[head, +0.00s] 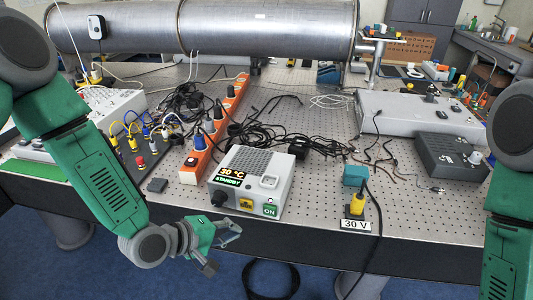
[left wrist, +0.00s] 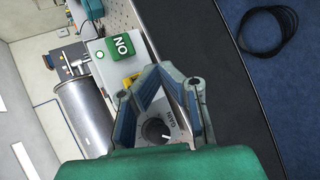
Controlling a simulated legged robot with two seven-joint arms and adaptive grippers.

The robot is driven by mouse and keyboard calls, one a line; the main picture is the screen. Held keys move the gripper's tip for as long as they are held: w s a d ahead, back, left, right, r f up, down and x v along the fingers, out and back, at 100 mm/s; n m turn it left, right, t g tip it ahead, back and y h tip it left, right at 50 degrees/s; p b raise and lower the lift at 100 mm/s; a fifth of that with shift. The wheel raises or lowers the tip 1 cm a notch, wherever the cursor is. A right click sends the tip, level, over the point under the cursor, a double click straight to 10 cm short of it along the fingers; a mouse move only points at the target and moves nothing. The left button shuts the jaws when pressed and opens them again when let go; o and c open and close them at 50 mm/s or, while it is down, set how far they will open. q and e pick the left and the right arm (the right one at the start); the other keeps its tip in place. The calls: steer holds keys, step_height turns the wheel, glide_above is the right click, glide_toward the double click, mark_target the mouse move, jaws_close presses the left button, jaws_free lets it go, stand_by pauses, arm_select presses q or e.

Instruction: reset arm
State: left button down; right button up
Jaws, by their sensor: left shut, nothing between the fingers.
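My left arm (head: 95,165) comes in from the left and reaches down past the table's front edge. My left gripper (head: 226,240) is in front of that edge, below the white control box (head: 262,170). It holds nothing. In the left wrist view, the fingers of my left gripper (left wrist: 162,74) come together. A dark knob (left wrist: 155,130) marked GAIN shows behind and between them, with the green ON button (left wrist: 120,46) above it. My right arm (head: 512,190) shows at the right edge; its gripper is out of view.
The perforated table (head: 315,205) carries an orange power strip (head: 205,145), tangled black cables, a yellow plug (head: 357,203) by the 30 V label and grey boxes (head: 450,155) at right. A large metal pipe (head: 265,25) lies behind. A cable coil (head: 270,280) lies on the blue floor.

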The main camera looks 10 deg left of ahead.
arm_select(q)
steer(key=s+a+f+m+g+y+b, duration=0.2)
steer(key=s+f+b, duration=0.2)
steer(key=s+f, duration=0.3)
steer(key=s+a+f+m+g+y+b, duration=0.1)
steer(key=s+a+f+m+g+b, duration=0.25)
steer(key=f, duration=0.55)
steer(key=s+a+f+m+g+y+b, duration=0.1)
steer(key=s+a+f+m+y+b, duration=0.1)
steer(key=s, duration=0.5)
steer(key=s+a+f+m+g+y+b, duration=0.1)
steer(key=s+a+f+m+y+b, duration=0.2)
steer(key=s+a+f, duration=0.3)
steer(key=s+f+m+b, duration=0.1)
steer(key=s, duration=0.1)
steer(key=shift+s+f+b, duration=0.3)
steer(key=shift+f, duration=0.1)
steer(key=shift+w, duration=0.15)
